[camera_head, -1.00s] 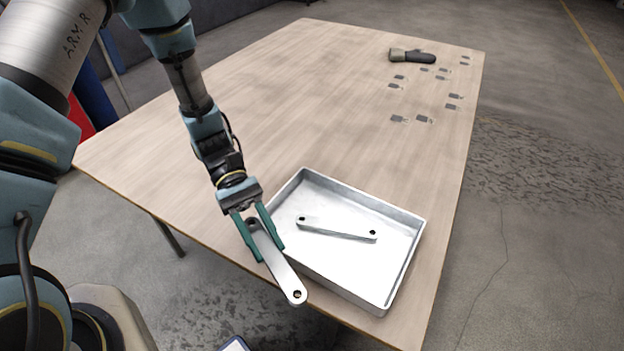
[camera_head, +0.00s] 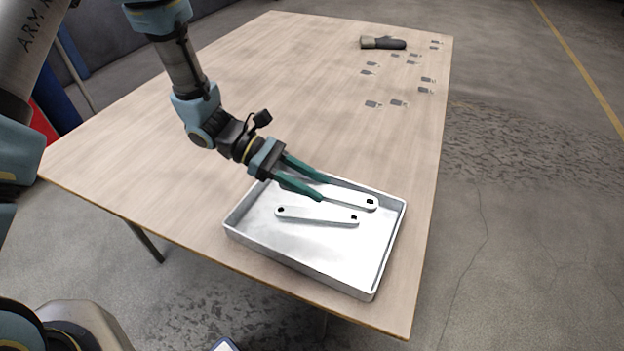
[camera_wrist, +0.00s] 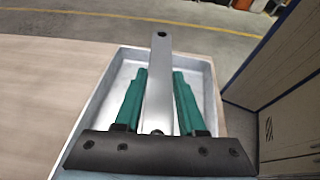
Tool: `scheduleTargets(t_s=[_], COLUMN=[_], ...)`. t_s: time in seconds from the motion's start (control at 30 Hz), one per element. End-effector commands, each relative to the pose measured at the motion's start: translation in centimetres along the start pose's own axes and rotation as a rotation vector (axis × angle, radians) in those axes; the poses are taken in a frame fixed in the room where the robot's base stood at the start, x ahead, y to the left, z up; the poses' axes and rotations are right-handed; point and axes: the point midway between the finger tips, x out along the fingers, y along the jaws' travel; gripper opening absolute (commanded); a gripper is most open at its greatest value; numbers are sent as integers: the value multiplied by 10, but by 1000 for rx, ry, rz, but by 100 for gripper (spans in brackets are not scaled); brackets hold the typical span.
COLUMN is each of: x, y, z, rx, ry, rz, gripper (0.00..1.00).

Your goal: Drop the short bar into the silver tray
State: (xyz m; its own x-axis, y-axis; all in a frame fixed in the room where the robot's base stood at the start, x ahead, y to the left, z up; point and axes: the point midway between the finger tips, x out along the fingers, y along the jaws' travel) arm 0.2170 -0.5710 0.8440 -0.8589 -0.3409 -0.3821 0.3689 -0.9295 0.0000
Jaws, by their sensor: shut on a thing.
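My gripper (camera_head: 308,190) is over the left back part of the silver tray (camera_head: 292,261), its green fingers shut on a flat grey metal bar (camera_head: 357,197). The held bar points right over the tray, and its near part is hidden by the fingers. In the wrist view the bar (camera_wrist: 160,75) runs lengthwise between the fingers, a hole at each end. A second, narrower-looking bar (camera_head: 315,216) lies flat on the tray floor, in front of the held one. I cannot tell surely which bar is shorter, nor how high the held one is above the floor.
The tray stands near the front right corner of the wooden table (camera_head: 210,125). The table's left and middle are clear. Cabinets (camera_wrist: 290,85) show in the wrist view.

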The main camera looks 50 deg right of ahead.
Motion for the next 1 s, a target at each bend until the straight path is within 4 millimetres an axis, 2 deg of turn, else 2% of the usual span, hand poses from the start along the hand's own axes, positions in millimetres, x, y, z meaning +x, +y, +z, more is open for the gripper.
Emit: scheduleTargets(t_s=[0.03,0.17,0.47,0.5,0.8,1.0], x=[4,7,7,7,7,7], y=[0,0,0,0,0,0], z=[-9,-17,-18,-18,-18,-18], rx=[0,-1,0,0,0,-1], ry=[-1,0,0,0,0,1], rz=[-1,1,1,1,0,0], gripper=[0,0,0,43,74,74])
